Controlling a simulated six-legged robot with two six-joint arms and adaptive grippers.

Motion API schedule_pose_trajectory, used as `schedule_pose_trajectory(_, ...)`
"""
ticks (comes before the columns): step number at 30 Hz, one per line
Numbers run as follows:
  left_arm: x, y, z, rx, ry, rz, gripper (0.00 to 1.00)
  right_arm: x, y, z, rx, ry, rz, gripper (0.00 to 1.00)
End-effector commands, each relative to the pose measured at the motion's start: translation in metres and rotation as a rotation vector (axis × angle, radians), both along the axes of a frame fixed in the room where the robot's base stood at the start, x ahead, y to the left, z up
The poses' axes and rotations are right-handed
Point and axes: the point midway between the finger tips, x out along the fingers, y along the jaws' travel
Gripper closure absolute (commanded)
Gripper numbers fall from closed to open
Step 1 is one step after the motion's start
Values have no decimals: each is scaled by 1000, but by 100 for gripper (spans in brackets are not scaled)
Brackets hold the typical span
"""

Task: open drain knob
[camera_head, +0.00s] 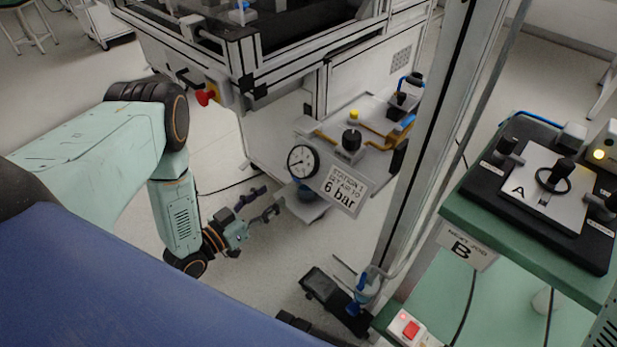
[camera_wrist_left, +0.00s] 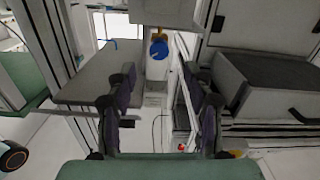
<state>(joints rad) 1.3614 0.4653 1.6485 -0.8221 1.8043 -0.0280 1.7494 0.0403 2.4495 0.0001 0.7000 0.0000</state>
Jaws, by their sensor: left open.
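A blue round part (camera_wrist_left: 158,49), which looks like the drain knob, shows in the left wrist view below a grey block. In the head view a blue part (camera_head: 303,190) sits under the round pressure gauge (camera_head: 302,161); I cannot tell for sure that it is the same knob. My left gripper (camera_head: 268,202) is open and empty, to the left of and slightly below the gauge. In the left wrist view its two fingers (camera_wrist_left: 160,88) stand wide apart, with the blue part beyond and between them. They appear apart from it. My right gripper is not in view.
A sign reading 6 bar (camera_head: 345,190) stands beside the gauge. A tall grey post (camera_head: 425,130) rises to the right. A green bench (camera_head: 480,215) with a black panel is at the far right. A red emergency button (camera_head: 206,96) is on the machine's corner.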

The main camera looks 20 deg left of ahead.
Motion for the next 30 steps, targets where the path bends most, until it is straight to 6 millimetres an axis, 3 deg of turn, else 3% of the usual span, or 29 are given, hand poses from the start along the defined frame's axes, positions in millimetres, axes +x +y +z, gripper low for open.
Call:
schedule_pose_trajectory(7,3,3,3,63,-42,3,48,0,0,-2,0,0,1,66)
schedule_pose_trajectory(21,64,-19,3,60,-41,3,48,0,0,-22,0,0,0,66)
schedule_pose_trajectory(30,73,-24,4,59,-40,2,48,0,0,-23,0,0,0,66)
